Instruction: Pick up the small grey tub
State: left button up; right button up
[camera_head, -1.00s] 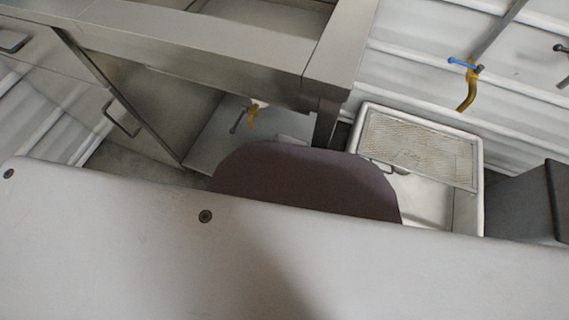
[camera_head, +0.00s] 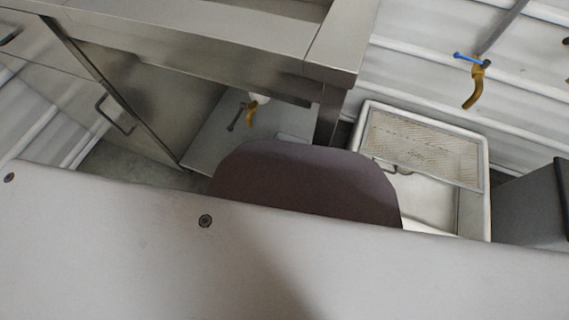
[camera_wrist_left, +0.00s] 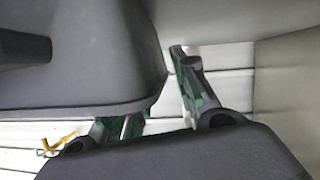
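I cannot make out the small grey tub for certain in either view. My left gripper (camera_wrist_left: 160,105) shows in the left wrist view, with dark and green fingers. A gap with pale wall behind it separates the fingers, and I see nothing between them. A large dark grey rounded shape covers the upper left of that view and hides part of one finger; I cannot tell what it is. Neither gripper shows in the head view, where my own pale body fills the lower part.
A steel bench (camera_head: 185,45) with a lower shelf stands ahead on the left. A pale basin (camera_head: 474,215) with a mesh screen (camera_head: 425,147) stands to its right. A dark grey bin (camera_head: 528,200) is at the right edge. A yellow tap (camera_head: 473,86) is on the ribbed wall.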

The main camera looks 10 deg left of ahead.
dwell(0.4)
pick_arm(q)
grip_shut()
dwell(0.4)
